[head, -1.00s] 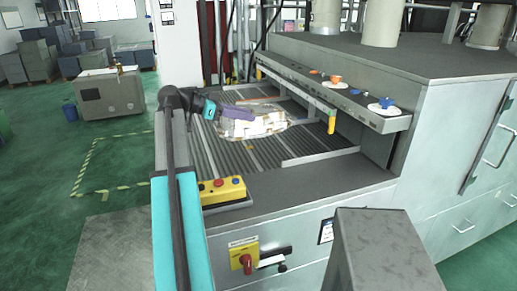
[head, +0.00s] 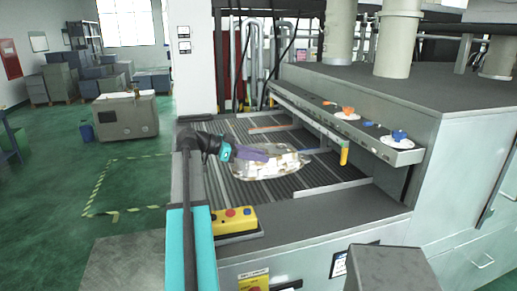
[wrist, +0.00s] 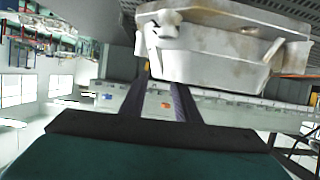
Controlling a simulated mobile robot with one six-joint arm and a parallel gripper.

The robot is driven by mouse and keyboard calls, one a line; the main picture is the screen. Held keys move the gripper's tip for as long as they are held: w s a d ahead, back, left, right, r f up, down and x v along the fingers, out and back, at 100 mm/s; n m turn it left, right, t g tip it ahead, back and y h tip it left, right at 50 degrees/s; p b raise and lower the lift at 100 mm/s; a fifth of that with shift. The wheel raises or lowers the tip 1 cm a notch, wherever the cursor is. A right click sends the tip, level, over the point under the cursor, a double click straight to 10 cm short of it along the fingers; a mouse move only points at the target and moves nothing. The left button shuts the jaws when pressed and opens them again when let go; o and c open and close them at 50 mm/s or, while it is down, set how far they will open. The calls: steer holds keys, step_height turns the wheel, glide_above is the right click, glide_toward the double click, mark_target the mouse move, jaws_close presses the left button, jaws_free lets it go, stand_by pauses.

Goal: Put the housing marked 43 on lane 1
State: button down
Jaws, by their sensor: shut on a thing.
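A silvery, pale cast housing (head: 268,166) shows over the dark slatted bed (head: 225,188) in the head view. My gripper (head: 252,153), with purple fingers, is shut on its near left side. In the wrist view the grey housing (wrist: 215,55) fills the upper right, and my gripper's fingers (wrist: 162,100) reach up to its lower edge. No number is readable on it. Light strips divide the bed into lanes, and I cannot read lane numbers. I cannot tell whether the housing touches the bed.
A grey rail with a yellow end (head: 344,155) borders the bed on the right. A shelf (head: 385,145) beyond it bears small orange and blue items on white discs. A yellow button box (head: 234,220) stands at the bed's near left corner.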

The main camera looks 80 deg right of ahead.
mark_target(258, 170)
steer(key=shift+f, duration=0.95)
steer(key=shift+f+p, duration=0.75)
steer(key=shift+f, duration=1.05)
steer(key=c, duration=1.3)
jaws_free()
steer(key=shift+f, duration=0.15)
steer(key=shift+a, duration=0.1)
